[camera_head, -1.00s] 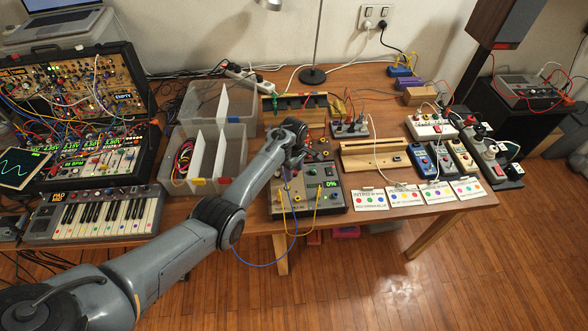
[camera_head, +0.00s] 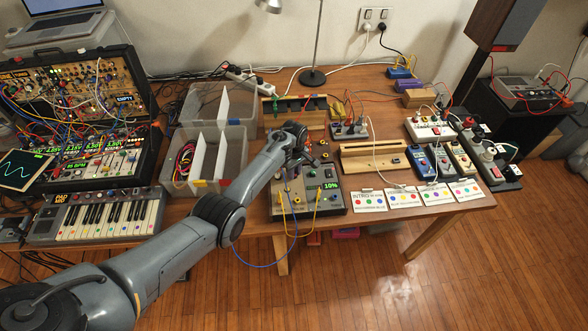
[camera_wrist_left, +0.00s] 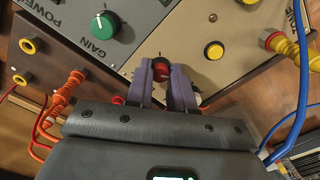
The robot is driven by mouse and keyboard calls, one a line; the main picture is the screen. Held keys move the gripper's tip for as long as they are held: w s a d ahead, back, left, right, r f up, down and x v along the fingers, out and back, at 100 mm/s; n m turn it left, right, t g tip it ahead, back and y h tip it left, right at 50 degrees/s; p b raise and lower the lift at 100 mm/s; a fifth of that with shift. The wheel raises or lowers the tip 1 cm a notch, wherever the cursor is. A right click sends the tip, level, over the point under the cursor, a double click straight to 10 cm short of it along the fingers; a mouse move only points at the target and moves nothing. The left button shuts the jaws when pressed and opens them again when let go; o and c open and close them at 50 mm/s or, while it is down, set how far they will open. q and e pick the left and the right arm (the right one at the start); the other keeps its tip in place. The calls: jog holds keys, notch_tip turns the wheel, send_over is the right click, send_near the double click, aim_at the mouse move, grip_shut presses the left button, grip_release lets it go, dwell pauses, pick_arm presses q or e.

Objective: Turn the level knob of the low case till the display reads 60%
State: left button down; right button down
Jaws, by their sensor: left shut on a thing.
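The low case (camera_head: 340,206) stands near the table's front edge, and its face also shows in the wrist view (camera_wrist_left: 225,60). Its green display (camera_head: 331,185) reads 10%. My left gripper (camera_wrist_left: 161,72) has its purple fingers closed around a small red knob (camera_wrist_left: 160,69) on the case face. The fingers cover most of this knob, and no label for it is readable. In the head view my left gripper (camera_head: 294,163) is over the upper left of the case. My right gripper is not in view.
Orange plugs and a blue cable (camera_wrist_left: 302,75) flank the gripper. Clear bins (camera_head: 213,158) stand left, colour-dotted cards (camera_head: 405,198) right.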

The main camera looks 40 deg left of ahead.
pick_arm(q)
jog(key=m+p, duration=0.1)
jog(key=m, duration=0.1)
jog(key=shift+r+m, duration=0.1)
jog(key=shift+m, duration=0.3)
jog(key=m, duration=0.2)
jog(key=shift+m+p, duration=0.3)
jog(key=shift+p, duration=0.05)
jog(key=m, duration=0.3)
jog(key=shift+m, duration=1.4)
jog(key=c, duration=1)
grip_release()
jog(key=shift+p, duration=0.35)
